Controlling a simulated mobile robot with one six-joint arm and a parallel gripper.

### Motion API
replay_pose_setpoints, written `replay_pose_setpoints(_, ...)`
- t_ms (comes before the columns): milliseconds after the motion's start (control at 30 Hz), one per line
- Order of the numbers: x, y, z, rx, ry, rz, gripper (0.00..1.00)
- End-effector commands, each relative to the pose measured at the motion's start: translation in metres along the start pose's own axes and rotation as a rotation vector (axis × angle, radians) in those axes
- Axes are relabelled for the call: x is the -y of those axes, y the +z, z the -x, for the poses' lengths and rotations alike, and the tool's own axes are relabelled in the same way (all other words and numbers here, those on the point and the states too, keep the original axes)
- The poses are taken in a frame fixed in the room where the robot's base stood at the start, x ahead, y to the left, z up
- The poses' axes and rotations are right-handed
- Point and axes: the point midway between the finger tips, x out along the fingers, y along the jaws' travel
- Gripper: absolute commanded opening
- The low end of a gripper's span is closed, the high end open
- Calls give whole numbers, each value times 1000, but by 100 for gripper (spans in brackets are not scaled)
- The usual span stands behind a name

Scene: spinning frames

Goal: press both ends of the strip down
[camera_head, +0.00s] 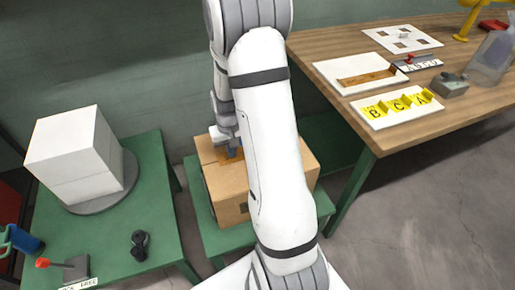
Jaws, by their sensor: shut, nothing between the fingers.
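A brown cardboard box (227,201) stands on a low green table in the middle, partly hidden behind my white arm. An orange-brown strip (228,155) shows on the box top, just under my gripper. My gripper (229,148) points down at the strip, shut and empty, and looks to be at or very near the strip's surface. I cannot tell whether it touches. My arm covers the right part of the box top, so the strip's other end is hidden, and I cannot tell how flat the strip lies.
On the left green table (155,228) stand white stacked blocks (72,150) on a grey disc (105,200), a red-knobbed lever (65,266) and a small black object (139,243). The wooden table (455,85) at right holds lettered yellow cards (400,103), white boards and a clear container (492,55).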

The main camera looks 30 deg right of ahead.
Motion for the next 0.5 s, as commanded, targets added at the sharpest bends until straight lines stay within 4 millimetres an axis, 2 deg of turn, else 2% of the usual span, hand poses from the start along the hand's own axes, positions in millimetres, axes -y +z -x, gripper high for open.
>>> replay_pose_setpoints(500,0,0,54,-2,0,0,0)
